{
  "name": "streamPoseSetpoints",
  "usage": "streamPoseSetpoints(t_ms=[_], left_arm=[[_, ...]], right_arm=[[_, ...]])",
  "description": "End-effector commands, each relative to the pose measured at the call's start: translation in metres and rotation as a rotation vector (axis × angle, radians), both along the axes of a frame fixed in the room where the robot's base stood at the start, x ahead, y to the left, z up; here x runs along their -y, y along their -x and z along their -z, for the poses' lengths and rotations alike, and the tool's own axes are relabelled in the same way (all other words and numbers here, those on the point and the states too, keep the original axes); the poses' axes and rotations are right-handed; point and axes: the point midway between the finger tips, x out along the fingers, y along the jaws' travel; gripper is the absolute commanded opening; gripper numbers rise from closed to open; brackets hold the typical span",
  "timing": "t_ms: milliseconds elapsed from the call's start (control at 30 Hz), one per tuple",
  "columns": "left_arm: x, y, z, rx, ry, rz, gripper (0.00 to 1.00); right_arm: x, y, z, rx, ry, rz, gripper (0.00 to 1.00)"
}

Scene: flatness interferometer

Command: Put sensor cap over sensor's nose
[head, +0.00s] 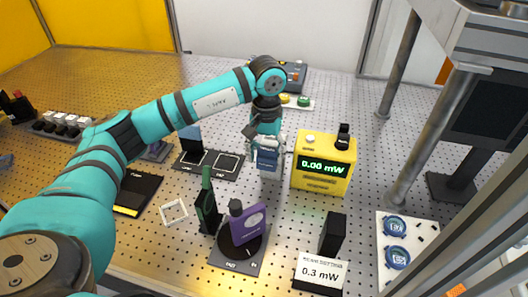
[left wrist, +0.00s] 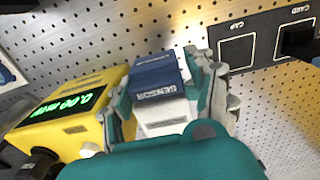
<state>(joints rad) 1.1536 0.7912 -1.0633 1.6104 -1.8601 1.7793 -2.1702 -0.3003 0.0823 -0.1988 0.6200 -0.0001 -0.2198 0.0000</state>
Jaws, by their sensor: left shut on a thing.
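My left gripper (head: 267,158) is shut on a blue block with a pale lower part, lettered SENSOR in the left wrist view; I take it for the sensor cap (left wrist: 157,78). It shows blue between the fingers in the head view (head: 267,160), just left of the yellow meter. In the left wrist view the fingers (left wrist: 165,90) stand on both sides of it. The slot marked CAP (left wrist: 237,52) is empty. No part is clearly marked as the sensor; a black upright block (head: 333,234) stands in front of the meter. My right gripper is not in view.
The yellow meter (head: 322,167) reads 0.00 mW, with a black piece (head: 343,136) on top. A purple part (head: 247,222) and a dark green part (head: 206,205) stand in front. A 0.3 mW sign (head: 320,272) lies near the front.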

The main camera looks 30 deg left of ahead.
Motion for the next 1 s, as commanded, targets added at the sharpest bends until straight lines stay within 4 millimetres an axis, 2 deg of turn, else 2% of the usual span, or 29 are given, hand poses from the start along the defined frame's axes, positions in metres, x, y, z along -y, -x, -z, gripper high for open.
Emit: streamPoseSetpoints(t_ms=[33,367,400,600,700,1000], left_arm=[[0.0076,0.0015,0.0034,-0.003,0.012,0.017,0.15],[0.0077,0.0014,0.0032,-0.002,0.012,0.017,0.14],[0.0076,0.0014,0.0031,-0.002,0.012,0.017,0.59],[0.0063,0.0010,0.0027,-0.003,0.010,0.014,0.85],[0.0056,0.0008,0.0024,-0.002,0.010,0.012,0.96],[0.0029,0.0008,0.0007,-0.003,0.005,0.006,0.96]], right_arm=[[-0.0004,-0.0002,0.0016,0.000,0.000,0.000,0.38],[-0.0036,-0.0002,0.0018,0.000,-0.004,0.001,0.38],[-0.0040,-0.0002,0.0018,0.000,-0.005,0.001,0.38],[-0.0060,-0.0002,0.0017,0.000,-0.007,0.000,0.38],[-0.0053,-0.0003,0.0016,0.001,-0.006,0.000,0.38],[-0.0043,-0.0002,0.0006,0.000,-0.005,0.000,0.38]])
